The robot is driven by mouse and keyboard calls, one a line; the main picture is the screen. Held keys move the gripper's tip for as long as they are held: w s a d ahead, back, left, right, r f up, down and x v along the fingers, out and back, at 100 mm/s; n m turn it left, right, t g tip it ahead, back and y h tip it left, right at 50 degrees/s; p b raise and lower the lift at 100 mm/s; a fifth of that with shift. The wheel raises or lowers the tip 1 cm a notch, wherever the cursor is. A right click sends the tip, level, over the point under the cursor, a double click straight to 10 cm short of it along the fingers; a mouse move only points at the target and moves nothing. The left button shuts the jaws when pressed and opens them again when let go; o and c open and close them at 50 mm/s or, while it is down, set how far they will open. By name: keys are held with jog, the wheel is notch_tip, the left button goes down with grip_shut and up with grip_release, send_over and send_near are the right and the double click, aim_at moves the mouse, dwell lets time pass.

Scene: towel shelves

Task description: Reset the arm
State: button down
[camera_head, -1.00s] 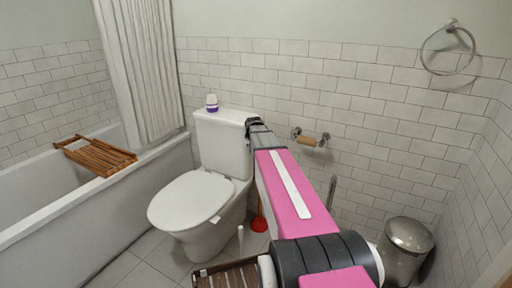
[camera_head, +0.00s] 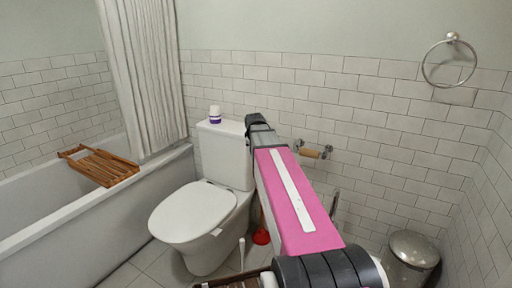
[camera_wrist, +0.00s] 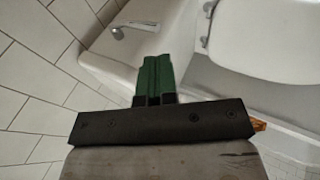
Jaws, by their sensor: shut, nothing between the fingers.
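My arm is pink and grey in the head view and reaches forward toward the toilet tank. My gripper (camera_head: 252,120) is small and dark at its far end, in front of the tank's right edge in the picture. In the wrist view my gripper (camera_wrist: 155,60) has two green fingers pressed together with nothing between them. I cannot tell how far it is from the tank.
A bathtub (camera_head: 75,220) with a wooden rack (camera_head: 100,167) is at left. A metal bin (camera_head: 410,258), paper holder (camera_head: 312,152) and towel ring (camera_head: 449,64) are at right.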

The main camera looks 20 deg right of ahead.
jog(key=s+a+f+m+g+y, duration=0.1)
jog(key=s+a+f+m+g, duration=0.2)
jog(key=s+a+f, duration=0.3)
jog(key=s+a+f+m+g+y, duration=0.1)
jog(key=s+a+f+m+g, duration=0.2)
jog(key=s+f, duration=1.4)
jog(key=s+a+m, duration=0.1)
jog(key=a+m, duration=0.1)
jog(key=m, duration=0.1)
jog(key=shift+a+m, duration=0.3)
jog(key=shift+a, duration=0.05)
dwell(3.7)
